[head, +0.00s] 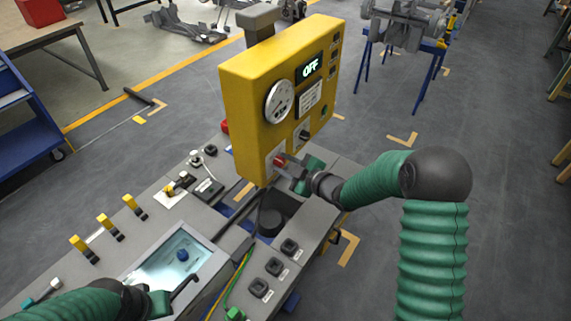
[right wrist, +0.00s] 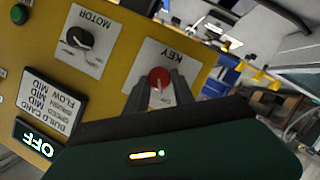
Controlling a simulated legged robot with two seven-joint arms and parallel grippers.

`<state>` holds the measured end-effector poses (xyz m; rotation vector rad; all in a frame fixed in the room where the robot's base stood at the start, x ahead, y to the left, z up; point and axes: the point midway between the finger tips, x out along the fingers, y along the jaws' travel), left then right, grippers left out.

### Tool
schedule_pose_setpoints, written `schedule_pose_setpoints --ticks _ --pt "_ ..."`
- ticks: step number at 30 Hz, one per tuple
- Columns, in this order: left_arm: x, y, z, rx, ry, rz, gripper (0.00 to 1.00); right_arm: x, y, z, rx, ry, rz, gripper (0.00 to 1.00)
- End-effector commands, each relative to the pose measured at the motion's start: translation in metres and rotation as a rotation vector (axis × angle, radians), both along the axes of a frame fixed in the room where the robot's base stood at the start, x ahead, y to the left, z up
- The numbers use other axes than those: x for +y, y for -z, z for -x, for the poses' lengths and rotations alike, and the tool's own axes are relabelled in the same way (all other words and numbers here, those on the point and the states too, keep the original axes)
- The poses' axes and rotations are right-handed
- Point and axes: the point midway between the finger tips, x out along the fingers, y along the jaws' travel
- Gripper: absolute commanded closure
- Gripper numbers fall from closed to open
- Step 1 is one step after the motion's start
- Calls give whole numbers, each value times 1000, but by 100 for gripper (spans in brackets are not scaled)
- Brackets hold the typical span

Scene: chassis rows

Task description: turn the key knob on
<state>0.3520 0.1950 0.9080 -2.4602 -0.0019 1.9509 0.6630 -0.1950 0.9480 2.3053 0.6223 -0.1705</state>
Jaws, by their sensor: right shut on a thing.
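The red key knob (head: 281,160) sits low on the front of the yellow control box (head: 250,110). My right gripper (head: 288,166) is at the knob, with its jaws shut on it. In the right wrist view, the red key knob (right wrist: 160,77) shows between the two grey fingers of the gripper (right wrist: 158,90), on a white plate marked KEY. The box's display (head: 310,68) reads OFF. My left gripper (head: 178,293) is at the bottom left, by the lit screen; its opening is unclear.
The black MOTOR knob (right wrist: 78,39) is beside the KEY plate. The grey console (head: 205,215) below carries yellow levers (head: 108,222), a lit screen (head: 170,262) and black buttons (head: 274,266). A chassis on blue stands (head: 405,30) is at the back right.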

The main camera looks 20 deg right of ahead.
Motion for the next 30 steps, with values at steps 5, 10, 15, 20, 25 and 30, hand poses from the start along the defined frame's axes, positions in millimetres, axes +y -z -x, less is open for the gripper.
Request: schedule_pose_setpoints --ticks 5,10,15,20,25,30 --pt "0 0 0 0 0 0 100 -4 2 0 6 8 3 100" --pt "0 -4 0 0 0 0 100 -4 1 0 15 8 -8 100" --pt "0 -18 0 0 0 0 100 -4 -2 0 49 8 -49 100" --pt "0 -39 0 0 0 0 100 -5 -5 0 110 7 -124 100" --pt "0 -69 0 0 0 0 100 -6 -7 -1 198 7 -237 100" --pt "0 -96 0 0 0 0 100 -7 -7 -2 297 6 -362 100"
